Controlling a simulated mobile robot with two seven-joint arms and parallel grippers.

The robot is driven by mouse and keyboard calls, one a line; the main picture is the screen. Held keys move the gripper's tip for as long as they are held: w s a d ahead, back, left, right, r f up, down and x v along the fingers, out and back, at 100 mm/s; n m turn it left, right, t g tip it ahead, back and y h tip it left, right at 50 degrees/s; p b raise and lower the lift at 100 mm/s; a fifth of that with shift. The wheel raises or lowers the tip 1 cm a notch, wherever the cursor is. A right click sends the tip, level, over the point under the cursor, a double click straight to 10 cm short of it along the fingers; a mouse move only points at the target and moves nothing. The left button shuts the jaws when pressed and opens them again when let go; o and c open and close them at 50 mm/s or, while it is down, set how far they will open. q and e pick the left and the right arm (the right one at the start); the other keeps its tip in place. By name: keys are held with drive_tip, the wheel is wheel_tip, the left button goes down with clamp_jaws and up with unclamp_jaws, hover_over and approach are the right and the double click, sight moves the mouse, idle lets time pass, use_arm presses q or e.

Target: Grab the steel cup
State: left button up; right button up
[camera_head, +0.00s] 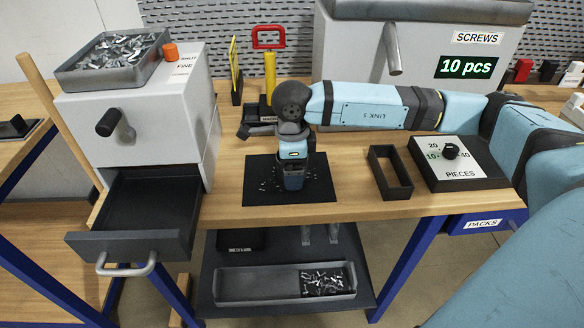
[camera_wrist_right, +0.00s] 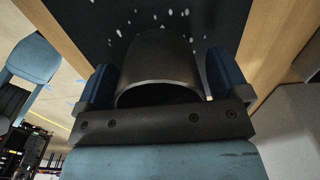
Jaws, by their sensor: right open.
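The steel cup (camera_wrist_right: 158,62) is grey and shows in the right wrist view between my right gripper's two blue-black fingers, its dark mouth towards the camera. My right gripper (camera_wrist_right: 161,75) is open around the cup; whether either finger touches it I cannot tell. In the head view, my right gripper (camera_head: 292,180) is low over the black mat (camera_head: 260,193) on the wooden table, and the arm comes in from the right. It hides most of the cup there. My left gripper is not in view.
Small bright bits lie scattered on the mat. An open, empty drawer (camera_head: 150,205) juts out at the left. A black frame (camera_head: 389,172) and a dial box labelled PIECES (camera_head: 458,165) stand to the right. A yellow post with a red handle (camera_head: 269,72) rises behind the gripper.

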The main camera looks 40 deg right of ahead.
drive_tip(key=shift+f, duration=0.25)
drive_tip(key=c, duration=1)
drive_tip(key=shift+r, duration=0.15)
